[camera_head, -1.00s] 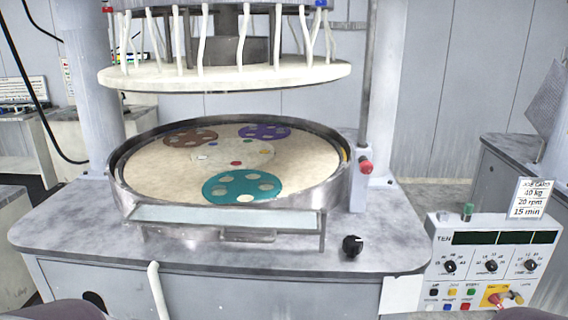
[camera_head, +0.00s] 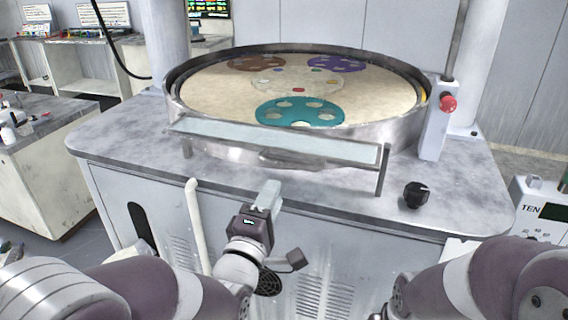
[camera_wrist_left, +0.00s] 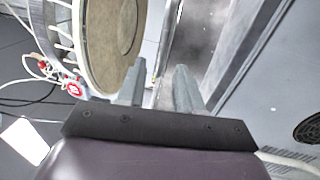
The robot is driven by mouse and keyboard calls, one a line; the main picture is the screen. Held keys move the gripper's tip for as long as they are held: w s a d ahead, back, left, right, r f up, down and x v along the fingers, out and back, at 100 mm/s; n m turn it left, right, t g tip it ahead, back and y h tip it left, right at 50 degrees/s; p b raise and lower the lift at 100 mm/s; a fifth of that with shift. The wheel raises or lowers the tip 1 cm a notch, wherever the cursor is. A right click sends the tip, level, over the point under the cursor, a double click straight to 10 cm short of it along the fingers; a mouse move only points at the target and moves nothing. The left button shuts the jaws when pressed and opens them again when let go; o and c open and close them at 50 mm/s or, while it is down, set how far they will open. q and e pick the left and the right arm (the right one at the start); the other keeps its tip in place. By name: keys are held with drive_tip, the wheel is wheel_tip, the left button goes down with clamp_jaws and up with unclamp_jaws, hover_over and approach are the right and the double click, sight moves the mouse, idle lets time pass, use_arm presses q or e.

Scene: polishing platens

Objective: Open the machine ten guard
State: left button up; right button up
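The machine ten guard (camera_head: 275,143) is a long pale panel in a metal frame. It stands on short posts across the front of the round polishing platen's basin. A handle (camera_head: 290,161) sits low on its front side. My left gripper (camera_head: 268,192) is in front of the machine, below the guard and apart from it, pointing up towards it. In the left wrist view its two fingers (camera_wrist_left: 160,72) are spread with nothing held, and a thin pale bar shows beyond them. My right arm enters at the lower right, but its gripper is out of view.
The basin (camera_head: 420,130) holds a cream platen with brown, purple and teal discs. A black knob (camera_head: 416,194) and a red button (camera_head: 448,103) are on the right. A white pipe (camera_head: 198,225) rises on the machine's front. The control panel (camera_head: 535,205) is partly cut off.

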sight(289, 166)
use_arm(q)
drive_tip(key=x, duration=0.3)
drive_tip(key=p+x, duration=0.1)
drive_tip(key=x, duration=0.5)
drive_tip(key=shift+f, duration=0.3)
drive_tip(key=shift+w+d+r+p, duration=0.15)
drive_tip(key=shift+w+d+p, duration=0.15)
drive_tip(key=shift+w, duration=0.6)
drive_tip(key=shift+c, duration=0.3)
